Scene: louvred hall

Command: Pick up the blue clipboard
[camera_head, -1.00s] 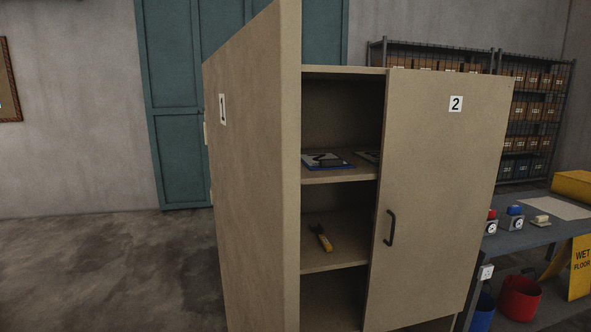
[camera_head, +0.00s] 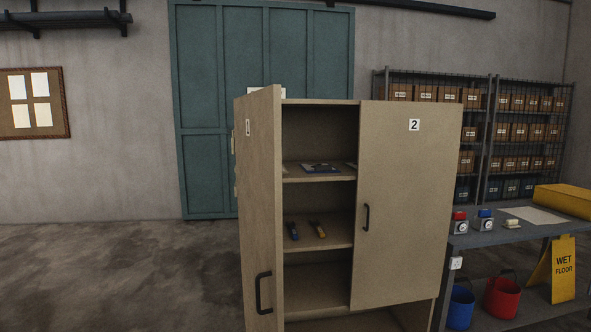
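A blue clipboard (camera_head: 320,168) lies flat on the upper shelf of the tan cabinet (camera_head: 410,210), with something dark and pale on top of it. Part of another flat item shows at the right of that shelf, mostly hidden behind door 2. Door 1 (camera_head: 258,200) stands open at the left, and door 2 (camera_head: 405,240) is shut. Neither of my grippers is in view.
Floor at the left is clear.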

